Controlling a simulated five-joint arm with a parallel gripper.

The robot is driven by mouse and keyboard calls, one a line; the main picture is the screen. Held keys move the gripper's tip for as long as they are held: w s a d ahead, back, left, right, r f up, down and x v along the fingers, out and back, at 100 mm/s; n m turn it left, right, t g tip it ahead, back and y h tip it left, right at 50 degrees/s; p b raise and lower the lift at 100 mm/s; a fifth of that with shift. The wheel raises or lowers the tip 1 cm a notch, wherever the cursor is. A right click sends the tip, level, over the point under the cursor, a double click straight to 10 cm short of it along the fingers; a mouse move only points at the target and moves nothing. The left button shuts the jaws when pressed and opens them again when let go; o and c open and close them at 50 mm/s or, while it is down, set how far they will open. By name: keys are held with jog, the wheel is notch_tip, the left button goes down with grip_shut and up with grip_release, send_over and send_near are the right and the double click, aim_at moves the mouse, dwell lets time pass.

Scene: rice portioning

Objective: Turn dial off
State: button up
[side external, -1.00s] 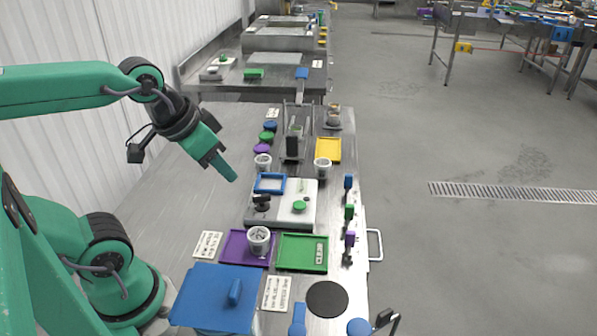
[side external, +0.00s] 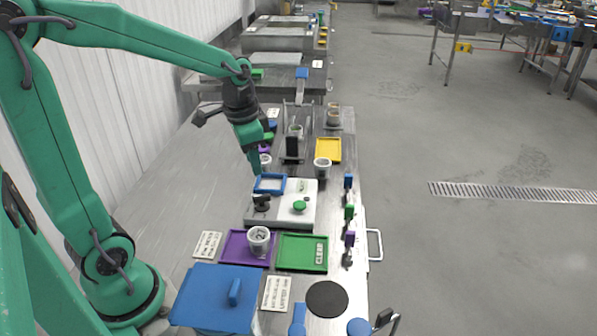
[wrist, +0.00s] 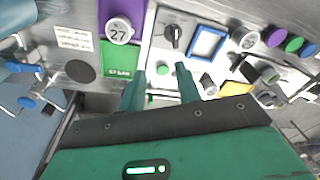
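A white-grey appliance (side external: 284,217) stands on the steel table in the side view, with a black dial (side external: 262,203) at its left and a green round knob (side external: 299,207) at its right. The black dial (wrist: 174,36) shows near the top of the wrist view, its grip bar roughly upright there. The green knob (wrist: 162,70) shows between my fingertips in that view. My gripper (side external: 256,170) points down above the table, behind the blue square frame. In the wrist view my gripper (wrist: 160,72) has its two fingers apart, with nothing held.
The blue frame (side external: 257,183) lies at the appliance's back left. Purple (side external: 232,252) and green (side external: 303,268) trays lie in front; a cup (side external: 258,240) stands on the purple one. A cup (side external: 322,168) and yellow tray (side external: 328,148) are behind. Small coloured handles line the right edge.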

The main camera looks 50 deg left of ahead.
jog(key=m+g, duration=0.1)
jog(key=g, duration=0.1)
send_over(260, 195)
notch_tip(260, 195, down, 6)
jog(key=shift+d+r, duration=0.1)
jog(key=shift+f, duration=3.9)
grip_shut()
